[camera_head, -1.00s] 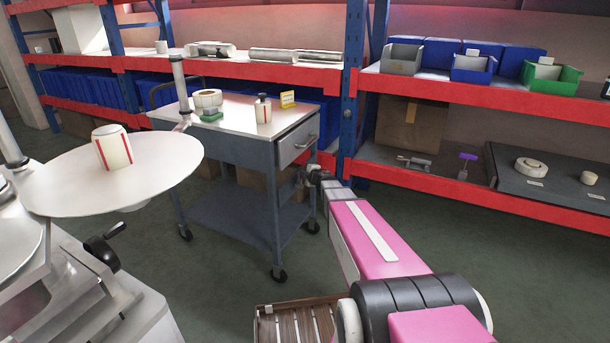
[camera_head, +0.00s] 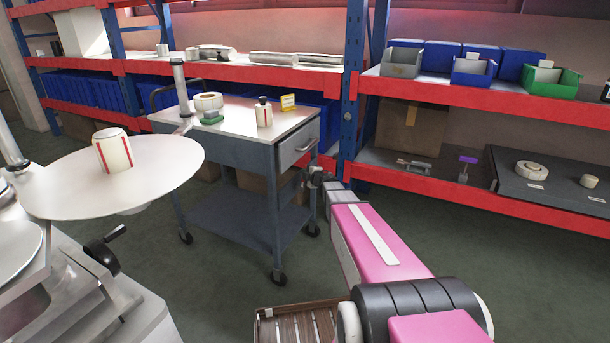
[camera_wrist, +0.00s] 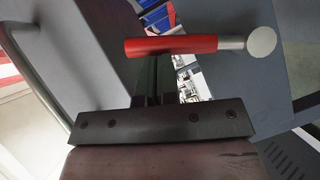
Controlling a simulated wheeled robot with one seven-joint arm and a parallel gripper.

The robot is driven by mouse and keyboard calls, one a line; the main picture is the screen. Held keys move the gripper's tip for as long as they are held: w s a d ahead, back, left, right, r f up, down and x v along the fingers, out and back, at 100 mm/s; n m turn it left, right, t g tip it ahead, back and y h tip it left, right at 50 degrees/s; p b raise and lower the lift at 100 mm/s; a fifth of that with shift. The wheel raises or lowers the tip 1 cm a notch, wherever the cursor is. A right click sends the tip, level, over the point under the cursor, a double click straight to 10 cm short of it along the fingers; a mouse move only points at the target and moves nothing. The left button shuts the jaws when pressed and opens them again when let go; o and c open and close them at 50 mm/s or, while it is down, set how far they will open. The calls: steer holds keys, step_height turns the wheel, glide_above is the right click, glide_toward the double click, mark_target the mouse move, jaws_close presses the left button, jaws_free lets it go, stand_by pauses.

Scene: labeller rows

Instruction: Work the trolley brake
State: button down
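The trolley (camera_head: 225,165) is a grey-blue cart on castors with a pale top and a drawer. In the wrist view a red bar handle (camera_wrist: 172,45) with a silver shank and round pale end, apparently the brake lever, lies crosswise at my fingertips. My gripper (camera_wrist: 154,66) points at it, its two dark fingers close together with nothing seen between them. The bar covers the fingertips, so I cannot tell whether they touch it. In the head view my wrist is at the trolley's right side; the fingers and lever are not clear there.
Shelving (camera_head: 480,198) stands behind and right. A round white turntable (camera_head: 170,165) is at left.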

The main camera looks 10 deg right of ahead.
steer(key=w+d+f, duration=0.4)
steer(key=w+f, duration=0.1)
steer(key=w, duration=0.1)
steer(key=shift+w+d+f, duration=0.15)
steer(key=shift+d+f, duration=0.1)
steer(key=shift+f, duration=0.05)
stand_by(0.5)
stand_by(0.5)
